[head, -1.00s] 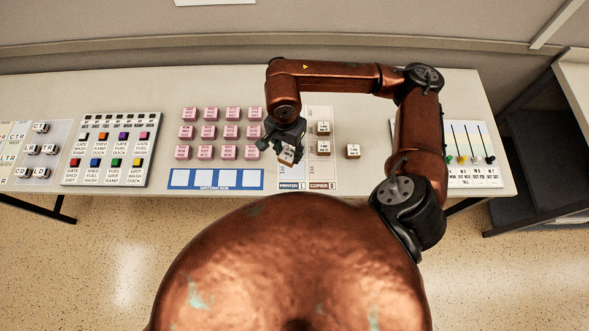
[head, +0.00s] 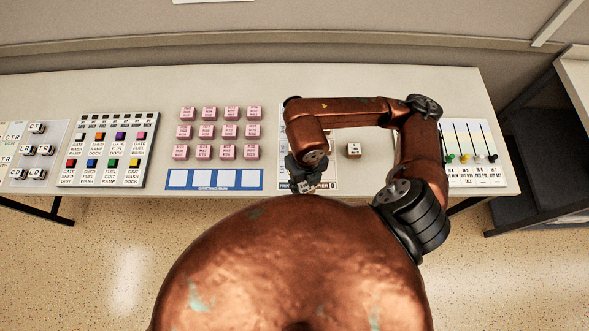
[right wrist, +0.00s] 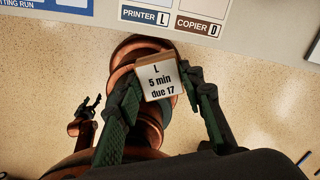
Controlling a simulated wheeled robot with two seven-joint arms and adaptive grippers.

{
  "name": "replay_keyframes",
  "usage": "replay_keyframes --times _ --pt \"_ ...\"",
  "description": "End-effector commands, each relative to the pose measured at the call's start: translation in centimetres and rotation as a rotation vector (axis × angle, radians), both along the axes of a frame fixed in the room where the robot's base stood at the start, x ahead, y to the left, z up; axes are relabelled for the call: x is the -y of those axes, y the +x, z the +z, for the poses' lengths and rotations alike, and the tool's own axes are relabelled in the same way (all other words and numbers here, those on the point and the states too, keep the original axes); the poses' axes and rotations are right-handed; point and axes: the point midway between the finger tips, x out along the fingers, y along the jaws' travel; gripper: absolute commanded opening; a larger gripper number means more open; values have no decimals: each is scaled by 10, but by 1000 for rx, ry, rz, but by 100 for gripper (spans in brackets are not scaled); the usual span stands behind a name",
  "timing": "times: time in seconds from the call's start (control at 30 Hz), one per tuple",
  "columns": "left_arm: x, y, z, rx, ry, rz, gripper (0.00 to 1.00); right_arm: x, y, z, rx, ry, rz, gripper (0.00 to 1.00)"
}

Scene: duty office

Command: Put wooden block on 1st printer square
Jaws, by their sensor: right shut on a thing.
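My right gripper (head: 305,185) is shut on a wooden block (right wrist: 158,83) with a white face reading "L 5 min due 17". In the right wrist view the block sits between both fingers, over the floor just off the table edge. The printer and copier board (head: 334,184) lies under my arm, which hides most of it, including most squares. Its "PRINTER L" label (right wrist: 145,17) and "COPIER D" label (right wrist: 198,26) show in the right wrist view.
Another wooden block (head: 353,150) lies right of the board. Several pink blocks (head: 206,131) stand in rows at left, above a blue strip with white squares (head: 252,179). A button panel (head: 148,178) and slider panel (head: 478,172) lie farther out. The table's front edge is close to my gripper.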

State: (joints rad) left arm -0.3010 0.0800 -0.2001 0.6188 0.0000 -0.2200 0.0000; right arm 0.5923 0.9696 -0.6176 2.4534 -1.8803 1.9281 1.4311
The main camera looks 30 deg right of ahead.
Motion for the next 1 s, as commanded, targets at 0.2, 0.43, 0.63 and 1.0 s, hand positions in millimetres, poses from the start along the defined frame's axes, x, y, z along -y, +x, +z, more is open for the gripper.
replay_keyframes --times 0.2,0.43,0.63,1.0 --pt "0 -1 -3 -1 0 0 53 0 -14 -4 8 3 -330 12" --pt "0 -1 -7 -2 0 0 53 3 -9 -9 10 2 -450 12" --pt "0 -2 -12 -3 -1 0 53 16 31 -28 9 0 -456 12" --pt "0 -1 -15 -3 -1 0 53 33 97 -80 8 3 -450 12"
